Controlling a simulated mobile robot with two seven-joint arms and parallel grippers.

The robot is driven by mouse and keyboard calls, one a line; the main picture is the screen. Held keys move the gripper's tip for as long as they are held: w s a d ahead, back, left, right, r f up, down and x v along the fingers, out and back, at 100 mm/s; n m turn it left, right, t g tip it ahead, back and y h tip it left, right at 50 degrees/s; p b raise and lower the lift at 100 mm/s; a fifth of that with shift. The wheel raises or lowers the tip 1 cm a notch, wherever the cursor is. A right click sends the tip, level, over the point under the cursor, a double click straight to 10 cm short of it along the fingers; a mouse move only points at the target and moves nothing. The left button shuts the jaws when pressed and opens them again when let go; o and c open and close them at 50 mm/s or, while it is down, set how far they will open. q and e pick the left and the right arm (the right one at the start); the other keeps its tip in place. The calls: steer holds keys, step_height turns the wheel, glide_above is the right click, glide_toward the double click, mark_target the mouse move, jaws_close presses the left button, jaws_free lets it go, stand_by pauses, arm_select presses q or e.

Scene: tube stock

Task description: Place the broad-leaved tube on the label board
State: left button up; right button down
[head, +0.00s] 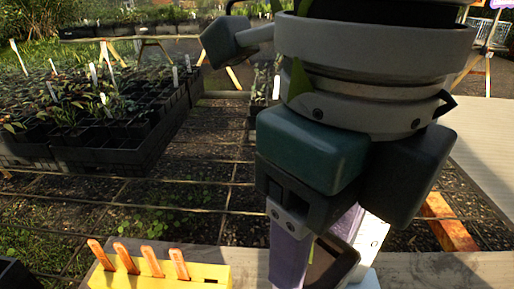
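My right gripper (325,245), seen from above and behind, fills the middle of the view, with its fingers pointing down at the near wooden edge. A dark, square-rimmed pot with a brown inside (331,264) shows between and behind the fingers, partly hidden. I cannot tell whether the fingers touch it. A green leaf tip (298,78) sticks out beside my wrist, and a sliver of green shows between the fingers. The rest of that plant is hidden, so I cannot tell if it is the broad-leaved tube. I cannot make out the label board for certain. My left gripper is not in view.
A yellow block (160,278) with several orange sticks stands at the near edge. Black trays of seedlings (95,160) with white labels lie at the left on a wire-mesh bench (200,195). A pale board surface (485,140) lies at the right.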

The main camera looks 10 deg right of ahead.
step_height(320, 180, down, 13)
steer(key=b, duration=0.2)
steer(key=shift+f+b, duration=0.15)
steer(key=shift+b, duration=0.15)
steer(key=shift+f, duration=0.1)
steer(key=c, duration=0.6)
jaws_free()
steer(key=shift+f, duration=0.1)
steer(key=o, duration=0.5)
steer(key=shift+c, duration=0.2)
